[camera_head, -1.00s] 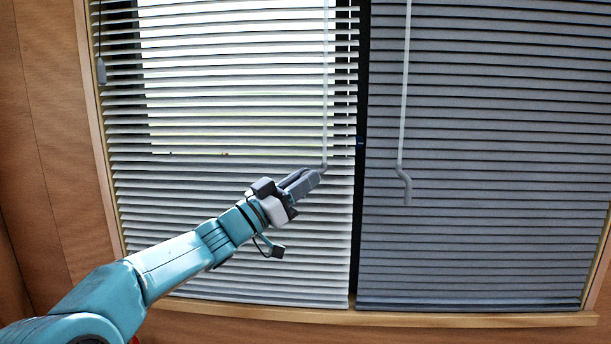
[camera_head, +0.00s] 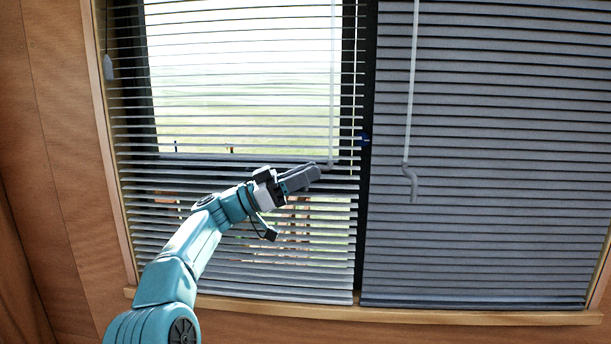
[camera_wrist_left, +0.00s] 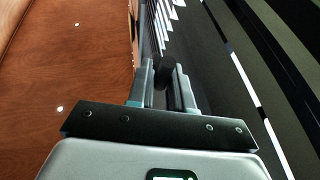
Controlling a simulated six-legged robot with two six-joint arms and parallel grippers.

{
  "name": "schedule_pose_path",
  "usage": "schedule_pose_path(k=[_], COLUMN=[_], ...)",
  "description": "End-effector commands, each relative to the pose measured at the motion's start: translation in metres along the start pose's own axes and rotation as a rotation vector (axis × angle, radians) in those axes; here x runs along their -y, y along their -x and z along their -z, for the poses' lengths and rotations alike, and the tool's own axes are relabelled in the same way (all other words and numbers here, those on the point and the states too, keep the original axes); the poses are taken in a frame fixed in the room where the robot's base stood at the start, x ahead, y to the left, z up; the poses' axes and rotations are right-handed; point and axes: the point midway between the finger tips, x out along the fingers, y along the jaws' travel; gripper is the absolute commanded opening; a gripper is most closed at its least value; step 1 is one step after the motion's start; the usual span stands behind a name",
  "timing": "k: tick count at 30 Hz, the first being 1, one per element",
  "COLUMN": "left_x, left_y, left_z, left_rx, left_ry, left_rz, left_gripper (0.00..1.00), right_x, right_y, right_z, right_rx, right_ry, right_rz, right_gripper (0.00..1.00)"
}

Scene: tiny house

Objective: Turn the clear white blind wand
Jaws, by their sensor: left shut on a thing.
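The clear white blind wand (camera_head: 332,90) hangs in front of the left blind (camera_head: 240,130). Its slats are tilted open and daylight shows through. My left gripper (camera_head: 312,172) is at the wand's lower end, shut on its handle. The fingers hide most of the handle in the head view. In the left wrist view the dark handle end (camera_wrist_left: 167,70) shows between the two fingers (camera_wrist_left: 168,92). My right gripper is in neither view.
A second wand (camera_head: 411,90) with a bent grey handle (camera_head: 411,184) hangs free before the shut right blind (camera_head: 490,200). A cord with a grey tassel (camera_head: 109,68) hangs at the upper left. A wooden sill (camera_head: 460,317) runs below.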

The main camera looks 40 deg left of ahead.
Motion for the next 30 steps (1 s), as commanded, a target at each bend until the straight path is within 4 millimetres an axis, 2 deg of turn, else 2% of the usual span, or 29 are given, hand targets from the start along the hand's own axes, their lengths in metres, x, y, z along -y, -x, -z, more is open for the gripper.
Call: schedule_pose_path(k=[27, 28, 29, 30], left_x=[0.0035, 0.0035, 0.0035, 0.0035], left_y=[-0.001, -0.0011, -0.0011, -0.0011], left_z=[0.0051, 0.0051, 0.005, 0.0045], left_rx=[-0.008, -0.008, -0.008, -0.008], left_ry=[0.017, 0.017, 0.017, 0.018], left_rz=[-0.047, -0.047, -0.047, -0.048], left_gripper=[0.0, 0.27, 0.36, 0.39], right_x=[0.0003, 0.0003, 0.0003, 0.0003], right_y=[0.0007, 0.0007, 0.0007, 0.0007], right_z=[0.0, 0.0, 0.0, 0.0], right_rx=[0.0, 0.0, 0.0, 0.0], right_ry=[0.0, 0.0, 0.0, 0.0], right_rz=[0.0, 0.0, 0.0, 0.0], right_gripper=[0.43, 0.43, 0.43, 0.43])
